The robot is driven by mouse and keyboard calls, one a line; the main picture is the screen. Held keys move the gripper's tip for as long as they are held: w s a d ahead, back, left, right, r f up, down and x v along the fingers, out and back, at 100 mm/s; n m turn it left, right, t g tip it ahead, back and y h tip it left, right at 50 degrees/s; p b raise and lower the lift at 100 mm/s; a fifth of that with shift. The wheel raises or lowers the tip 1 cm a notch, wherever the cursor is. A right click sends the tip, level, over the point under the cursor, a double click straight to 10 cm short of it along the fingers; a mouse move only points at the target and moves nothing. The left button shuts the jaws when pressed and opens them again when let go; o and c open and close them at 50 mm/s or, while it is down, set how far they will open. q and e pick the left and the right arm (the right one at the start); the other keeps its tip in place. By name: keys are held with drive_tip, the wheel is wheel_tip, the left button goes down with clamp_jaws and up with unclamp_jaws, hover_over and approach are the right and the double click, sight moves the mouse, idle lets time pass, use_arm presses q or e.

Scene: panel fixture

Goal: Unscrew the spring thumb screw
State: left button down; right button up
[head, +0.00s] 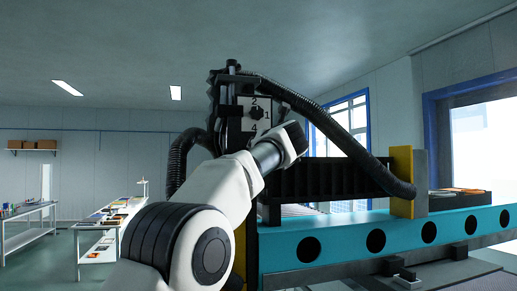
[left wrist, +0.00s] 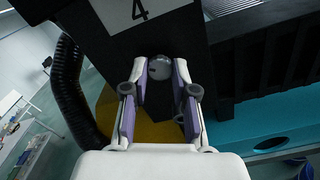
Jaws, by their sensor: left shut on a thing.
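The spring thumb screw shows in the left wrist view as a round grey knob (left wrist: 160,66) on the dark fixture, just below the white plate (left wrist: 138,12) marked 4. My left gripper (left wrist: 160,76) has one finger on each side of this knob and is shut on it. In the head view the white plate (head: 247,105) carries the marks 2, 1 and 4 with a dark knob (head: 257,113) at its middle. My left arm reaches up toward it, and the gripper's fingers are hidden there. My right gripper is not in view.
A ribbed black hose (head: 345,140) arcs right from the fixture to a yellow block (head: 401,182). A teal beam (head: 340,236) with round holes runs across the lower right. Benches (head: 90,243) stand at left.

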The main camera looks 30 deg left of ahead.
use_arm(q)
drive_tip(key=shift+r+n+b, duration=0.1)
drive_tip(key=shift+n+b, duration=0.55)
drive_tip(key=shift+n, duration=4.35)
drive_tip(key=c, duration=0.9)
unclamp_jaws()
drive_tip(key=shift+w, duration=0.1)
